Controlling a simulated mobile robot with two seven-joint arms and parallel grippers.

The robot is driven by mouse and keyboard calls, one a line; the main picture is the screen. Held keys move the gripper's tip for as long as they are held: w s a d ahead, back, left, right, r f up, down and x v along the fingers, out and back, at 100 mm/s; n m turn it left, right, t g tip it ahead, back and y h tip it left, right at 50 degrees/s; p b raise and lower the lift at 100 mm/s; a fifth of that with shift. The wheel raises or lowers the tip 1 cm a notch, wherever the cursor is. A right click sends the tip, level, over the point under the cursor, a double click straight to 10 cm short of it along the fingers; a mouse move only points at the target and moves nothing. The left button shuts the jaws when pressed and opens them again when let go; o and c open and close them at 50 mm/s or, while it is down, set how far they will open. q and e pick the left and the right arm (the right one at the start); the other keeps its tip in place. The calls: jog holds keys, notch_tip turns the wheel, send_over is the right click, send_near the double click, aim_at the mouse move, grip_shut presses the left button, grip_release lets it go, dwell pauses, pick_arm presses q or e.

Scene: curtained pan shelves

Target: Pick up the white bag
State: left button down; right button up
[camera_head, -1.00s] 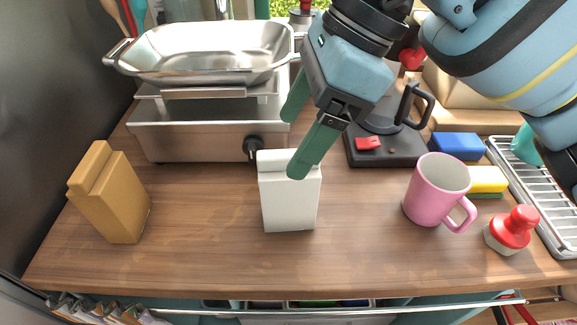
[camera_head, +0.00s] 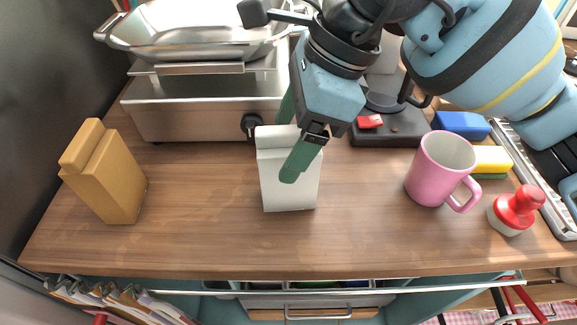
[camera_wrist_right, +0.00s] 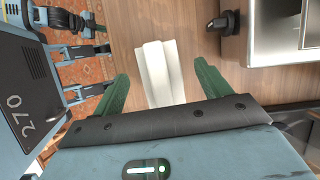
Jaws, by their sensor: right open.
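The white bag (camera_head: 287,186) stands upright on the wooden counter, in front of the metal stove. My right gripper (camera_head: 288,150) is open and empty, right at the top of the bag. One green finger hangs in front of the bag's upper right part; the other is behind, partly hidden. In the right wrist view the white bag (camera_wrist_right: 160,72) lies between the two spread green fingers (camera_wrist_right: 160,88), with gaps at both sides. My left gripper does not show in the head view.
A brown bag (camera_head: 105,172) stands at the left. A pink mug (camera_head: 440,168) and a red-topped bottle (camera_head: 516,208) stand at the right. The stove (camera_head: 200,110) with a metal pan (camera_head: 195,35) is close behind the white bag. The counter's front is clear.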

jog(key=shift+x, duration=1.4)
jog(key=shift+c, duration=0.2)
jog(key=c, duration=1.1)
jog(key=shift+c, duration=0.2)
